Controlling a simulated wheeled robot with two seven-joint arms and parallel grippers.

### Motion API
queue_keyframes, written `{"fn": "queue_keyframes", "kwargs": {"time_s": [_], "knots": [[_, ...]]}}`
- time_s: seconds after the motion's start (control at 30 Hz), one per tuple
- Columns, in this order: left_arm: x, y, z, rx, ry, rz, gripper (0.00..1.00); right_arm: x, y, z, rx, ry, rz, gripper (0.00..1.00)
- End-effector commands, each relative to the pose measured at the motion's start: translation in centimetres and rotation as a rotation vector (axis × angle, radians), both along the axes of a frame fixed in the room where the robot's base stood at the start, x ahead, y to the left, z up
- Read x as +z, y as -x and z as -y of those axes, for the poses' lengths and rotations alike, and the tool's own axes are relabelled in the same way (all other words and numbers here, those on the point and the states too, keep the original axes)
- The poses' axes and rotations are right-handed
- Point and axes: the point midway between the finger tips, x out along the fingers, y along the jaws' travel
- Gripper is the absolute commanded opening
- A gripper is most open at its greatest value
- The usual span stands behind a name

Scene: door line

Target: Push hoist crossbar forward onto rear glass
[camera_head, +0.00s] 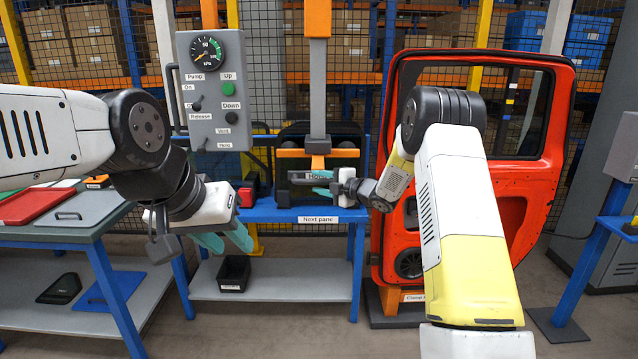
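The hoist hangs on a vertical grey and orange column (318,90) in the middle, with an orange crosspiece (292,153) low on it. Below this is a grey bar with a partly hidden label starting "Ho" (300,178). My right gripper (322,183) is at this bar, its teal fingers a little apart, one above the other, overlapping the bar's right part. I cannot tell whether they clamp it. A dark pane-like shape (345,133) shows behind the column; I cannot tell whether it is the rear glass. My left gripper (226,240) is open and empty, left of the blue stand.
The blue stand (270,215) carries a "Next pane" label. A control panel (213,90) with a gauge and Pump, Up and Down controls stands at the left. A red car door (535,175) stands at the right. A side table (75,213) with trays is at far left.

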Motion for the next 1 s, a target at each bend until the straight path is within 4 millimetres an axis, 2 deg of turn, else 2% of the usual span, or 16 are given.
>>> {"fn": "queue_keyframes", "kwargs": {"time_s": [0.3,0.5,1.0], "knots": [[0.0,0.0,0.0,0.0,0.0,0.0,0.36,-0.05,-0.26,-0.3,0.0,-0.001,-0.001,0.4],[0.0,0.0,0.0,0.0,0.0,0.0,0.36,-0.03,-0.25,-0.27,0.0,-0.001,-0.001,0.0],[0.0,0.0,0.0,0.0,0.0,0.0,0.36,-0.04,-0.24,-0.25,-0.001,0.0,-0.001,0.0]]}}
